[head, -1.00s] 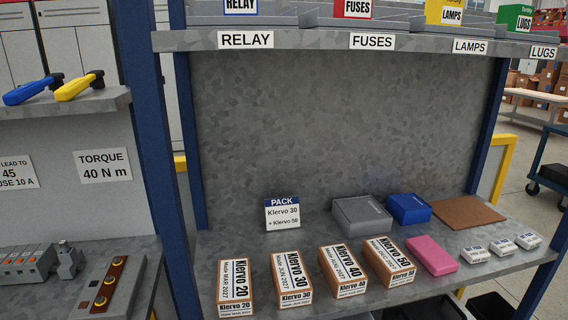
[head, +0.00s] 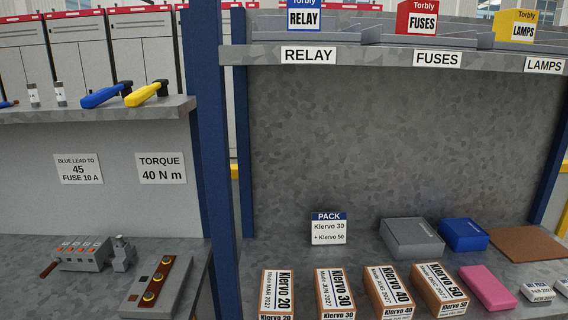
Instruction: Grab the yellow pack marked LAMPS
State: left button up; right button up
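The yellow pack marked LAMPS (head: 516,27) stands on the upper shelf at the top right of the head view, above and behind the shelf label LAMPS (head: 544,65). Its top is close to the upper edge of the picture. A grey tray edge hides its lower part. Neither of my grippers shows in the view.
On the same shelf (head: 400,58) stand a red FUSES pack (head: 423,18) and a blue RELAY pack (head: 304,16). The lower shelf holds several Klervo boxes (head: 388,290), a grey case (head: 412,237), a blue case (head: 464,234) and a pink box (head: 487,287). A blue post (head: 212,130) stands left.

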aim_at(513, 25)
jog(key=z, duration=0.75)
